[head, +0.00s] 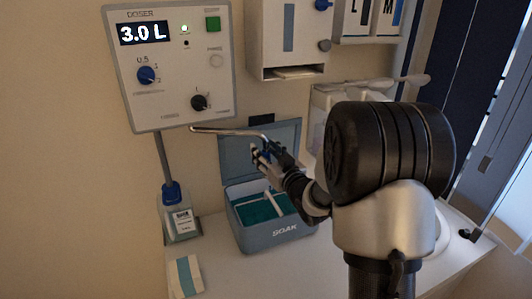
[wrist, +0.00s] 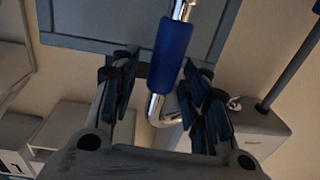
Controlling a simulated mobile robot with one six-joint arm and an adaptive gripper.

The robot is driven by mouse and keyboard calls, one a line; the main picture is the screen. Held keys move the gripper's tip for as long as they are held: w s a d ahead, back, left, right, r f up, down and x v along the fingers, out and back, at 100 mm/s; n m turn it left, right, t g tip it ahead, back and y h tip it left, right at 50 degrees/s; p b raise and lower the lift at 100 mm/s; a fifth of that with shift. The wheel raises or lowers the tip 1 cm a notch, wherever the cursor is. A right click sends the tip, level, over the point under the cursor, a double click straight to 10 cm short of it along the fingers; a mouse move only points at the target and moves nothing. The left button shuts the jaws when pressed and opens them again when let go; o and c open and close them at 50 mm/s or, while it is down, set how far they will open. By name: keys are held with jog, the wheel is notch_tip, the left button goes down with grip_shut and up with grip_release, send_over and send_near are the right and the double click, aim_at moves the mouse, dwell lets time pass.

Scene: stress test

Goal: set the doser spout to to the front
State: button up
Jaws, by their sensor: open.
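The doser (head: 172,65) is a pale wall panel at the upper left of the head view, with its display reading 3.0 L. The spout (head: 228,132) is a thin metal tube below the panel, running rightward and bending down toward my gripper (head: 262,158). In the wrist view the chrome spout has a blue sleeve (wrist: 173,50), which lies between the spread fingers of my gripper (wrist: 160,85). The fingers stand apart from the sleeve on both sides, so my gripper is open around it. In the head view the fingers partly hide the spout's lower end.
A blue-grey SOAK box (head: 270,239) with its lid up stands on the counter below my gripper. A bottle with a blue collar (head: 180,215) stands left of it, and a striped cloth (head: 185,276) lies in front. Wall dispensers (head: 288,35) hang above.

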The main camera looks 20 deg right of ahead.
jog(key=shift+c, duration=0.3)
grip_shut()
dwell(0.4)
